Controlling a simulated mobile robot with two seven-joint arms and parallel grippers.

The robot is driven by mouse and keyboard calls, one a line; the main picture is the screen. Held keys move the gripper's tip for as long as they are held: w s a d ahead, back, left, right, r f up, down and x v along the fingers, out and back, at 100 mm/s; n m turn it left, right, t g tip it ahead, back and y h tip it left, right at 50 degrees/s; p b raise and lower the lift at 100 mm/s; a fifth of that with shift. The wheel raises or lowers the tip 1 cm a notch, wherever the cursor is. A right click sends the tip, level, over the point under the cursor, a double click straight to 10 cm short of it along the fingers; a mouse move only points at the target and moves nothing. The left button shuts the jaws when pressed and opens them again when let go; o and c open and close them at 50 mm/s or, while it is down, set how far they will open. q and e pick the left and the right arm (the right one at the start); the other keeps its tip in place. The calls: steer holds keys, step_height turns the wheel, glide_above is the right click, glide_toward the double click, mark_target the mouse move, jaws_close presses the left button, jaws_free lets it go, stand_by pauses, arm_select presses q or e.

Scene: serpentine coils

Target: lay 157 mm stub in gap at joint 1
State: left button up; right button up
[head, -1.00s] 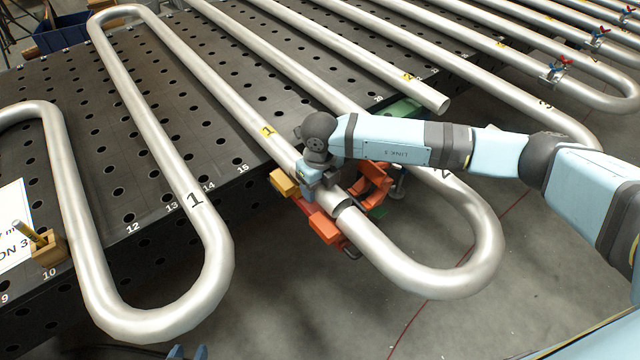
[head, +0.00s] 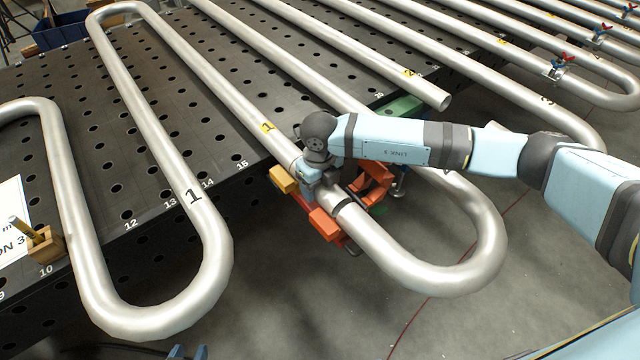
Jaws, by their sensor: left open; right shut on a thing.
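My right gripper (head: 318,180) is shut on the short stub, at the line between the straight pipe marked 1 (head: 250,110) and the U-bend (head: 430,280). The gripper hides most of the stub, so I cannot tell how well its ends meet the pipes. A dark seam (head: 341,205) shows at the bend's end. Orange clamp blocks (head: 325,224) and a yellow block (head: 283,180) lie beside and under this joint. What look like my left gripper's blue fingertips (head: 188,354) stand apart at the bottom edge; most of that gripper is out of frame.
A perforated dark table (head: 130,190) carries the serpentine pipes, with the bends overhanging its edge. Another coil bend marked 1 (head: 193,260) is at left. A wooden block (head: 46,245) stands near the front edge. An open pipe end (head: 443,102) lies above a green support.

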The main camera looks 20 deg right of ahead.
steer(key=shift+w+a+r, duration=0.1)
steer(key=shift+w, duration=0.25)
stand_by(0.3)
steer(key=o, duration=1.1)
steer(key=shift+o, duration=0.9)
